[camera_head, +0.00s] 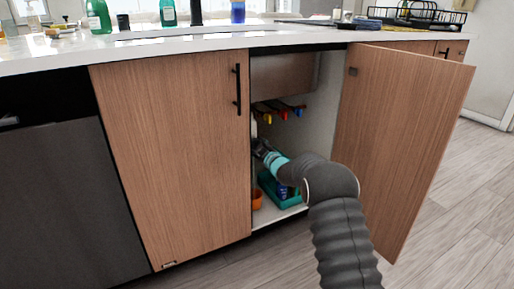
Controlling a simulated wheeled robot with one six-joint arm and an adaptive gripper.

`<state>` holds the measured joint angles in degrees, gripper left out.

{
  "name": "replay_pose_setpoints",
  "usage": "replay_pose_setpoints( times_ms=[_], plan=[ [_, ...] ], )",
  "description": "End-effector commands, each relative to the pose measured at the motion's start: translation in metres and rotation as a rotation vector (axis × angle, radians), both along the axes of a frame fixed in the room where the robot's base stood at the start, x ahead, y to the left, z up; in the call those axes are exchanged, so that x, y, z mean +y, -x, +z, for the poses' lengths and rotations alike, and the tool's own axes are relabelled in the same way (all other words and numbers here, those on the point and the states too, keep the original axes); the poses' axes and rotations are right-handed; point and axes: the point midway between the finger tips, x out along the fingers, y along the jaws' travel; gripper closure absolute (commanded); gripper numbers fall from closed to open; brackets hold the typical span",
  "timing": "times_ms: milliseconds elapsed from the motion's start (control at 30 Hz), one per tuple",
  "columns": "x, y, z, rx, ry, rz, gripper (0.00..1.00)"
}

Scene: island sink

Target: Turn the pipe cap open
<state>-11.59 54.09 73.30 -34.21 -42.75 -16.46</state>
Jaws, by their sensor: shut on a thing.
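My arm reaches into the open cabinet under the sink, and my gripper (258,147) is at the cabinet's left side, partly behind the closed door's edge. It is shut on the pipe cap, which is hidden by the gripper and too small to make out. A whitish pipe part (254,129) shows just above the gripper, next to the door edge. How far the cap is turned cannot be seen.
The right cabinet door (405,130) stands wide open beside my arm; the left door (175,155) is closed. Red, yellow and blue valve handles (284,113) hang above the gripper. A teal caddy (268,186) and an orange container (257,199) stand below.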

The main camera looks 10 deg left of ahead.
Motion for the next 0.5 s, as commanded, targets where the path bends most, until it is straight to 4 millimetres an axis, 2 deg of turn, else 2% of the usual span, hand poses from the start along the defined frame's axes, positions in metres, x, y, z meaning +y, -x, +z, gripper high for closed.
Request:
replay_pose_setpoints(
  times_ms=[500],
  plan=[
    [0.0042, 0.0019, -0.0015, -0.27, 0.4, 0.007, 0.87]
  ],
)
